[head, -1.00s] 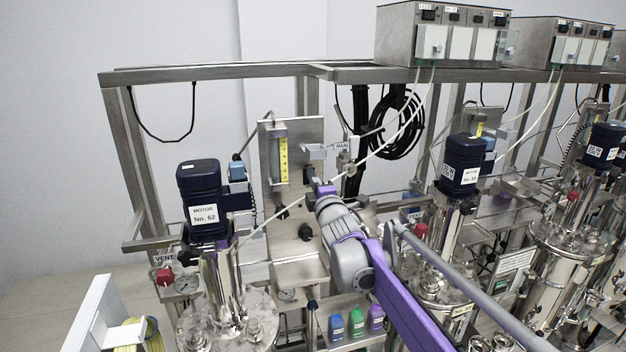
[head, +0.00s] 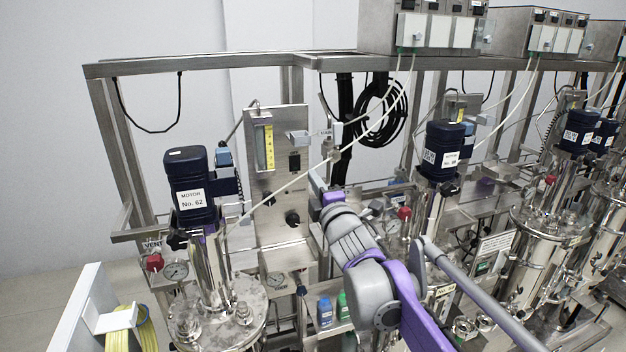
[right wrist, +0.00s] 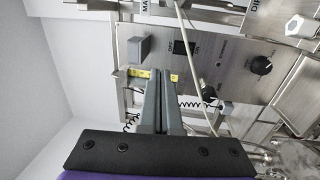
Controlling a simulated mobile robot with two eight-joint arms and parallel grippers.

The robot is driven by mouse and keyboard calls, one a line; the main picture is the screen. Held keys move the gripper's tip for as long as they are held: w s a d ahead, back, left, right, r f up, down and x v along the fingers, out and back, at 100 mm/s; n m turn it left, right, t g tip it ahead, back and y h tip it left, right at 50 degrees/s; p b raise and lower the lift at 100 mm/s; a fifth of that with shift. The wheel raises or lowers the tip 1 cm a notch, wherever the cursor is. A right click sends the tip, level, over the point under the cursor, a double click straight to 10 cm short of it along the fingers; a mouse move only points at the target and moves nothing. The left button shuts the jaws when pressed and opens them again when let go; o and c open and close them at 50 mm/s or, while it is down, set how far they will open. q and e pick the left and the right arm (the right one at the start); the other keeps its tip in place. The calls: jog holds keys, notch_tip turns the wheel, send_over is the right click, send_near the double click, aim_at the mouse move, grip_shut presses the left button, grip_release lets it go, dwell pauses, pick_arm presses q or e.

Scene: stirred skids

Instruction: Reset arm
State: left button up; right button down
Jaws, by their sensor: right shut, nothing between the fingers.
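My right arm comes in from the lower right of the head view. Its right gripper (head: 315,178) points away from me, just right of the steel control panel (head: 262,190). In the right wrist view the two grey fingers of the right gripper (right wrist: 163,75) lie together, with nothing between them. Behind them, that view shows the panel (right wrist: 228,70) turned sideways, with a black switch (right wrist: 184,47) and a black knob (right wrist: 261,65). The fingers appear clear of the panel, but the exact gap cannot be told. My left gripper is not in view.
A blue motor (head: 190,185) stands on a steel vessel at left, and another motor (head: 443,150) stands at right. A white hose (head: 290,180) crosses near the gripper. Blue (head: 325,312) and green bottles (head: 343,305) sit below the arm. A steel frame rail (head: 220,63) runs above.

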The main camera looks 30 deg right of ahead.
dwell(0.3)
jog(key=s+a+f+m+g+y, duration=0.1)
jog(key=s+a+f+m+g, duration=0.3)
jog(key=s+f, duration=0.5)
jog(key=s+a+f+m+g+y, duration=0.2)
jog(key=s+a+f+m+g, duration=0.3)
jog(key=f, duration=0.9)
jog(key=s+a+f+m+g+y, duration=0.1)
jog(key=s+a+f+m+g, duration=0.3)
jog(key=s+a+f, duration=0.5)
jog(key=s+f+m, duration=0.2)
jog(key=s, duration=0.3)
jog(key=shift+a+f, duration=0.15)
jog(key=shift+f, duration=0.15)
jog(key=c, duration=1.5)
grip_release()
jog(key=shift+c, duration=0.2)
